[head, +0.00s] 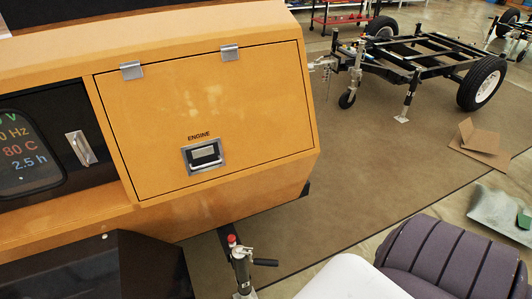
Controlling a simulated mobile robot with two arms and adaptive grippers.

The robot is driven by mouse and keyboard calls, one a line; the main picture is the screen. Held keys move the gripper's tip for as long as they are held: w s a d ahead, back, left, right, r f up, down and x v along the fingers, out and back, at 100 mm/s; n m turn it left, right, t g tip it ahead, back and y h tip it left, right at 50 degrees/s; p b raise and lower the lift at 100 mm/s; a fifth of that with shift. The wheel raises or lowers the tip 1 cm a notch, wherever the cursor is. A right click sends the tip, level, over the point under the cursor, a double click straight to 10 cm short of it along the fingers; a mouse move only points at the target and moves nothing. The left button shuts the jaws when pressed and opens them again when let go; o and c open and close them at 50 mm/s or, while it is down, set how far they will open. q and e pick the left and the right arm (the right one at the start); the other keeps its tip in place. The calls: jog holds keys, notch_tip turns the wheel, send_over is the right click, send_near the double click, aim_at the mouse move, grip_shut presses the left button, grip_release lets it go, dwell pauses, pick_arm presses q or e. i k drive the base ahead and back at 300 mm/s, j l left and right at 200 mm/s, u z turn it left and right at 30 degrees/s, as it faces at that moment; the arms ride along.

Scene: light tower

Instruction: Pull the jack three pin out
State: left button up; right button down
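A metal jack (242,266) stands at the bottom centre, below the front corner of the orange engine housing. Its upper end shows a red knob (231,239) and a dark crank handle (265,262) pointing right. Its lower part is cut off by the picture edge. A dark bar (226,236) runs from under the housing to the jack. I cannot tell whether this is jack three, and no pin can be made out clearly.
The orange housing (130,215) fills the left, with a closed engine door (225,110) and a lit display (18,150). A wheeled trailer frame (430,50) stands at the back right. Flattened cardboard (478,140) lies on the floor. The brown mat (365,160) between is clear.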

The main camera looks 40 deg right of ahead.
aim_at(231, 238)
jog(key=l, duration=1.85)
jog(key=k, duration=0.05)
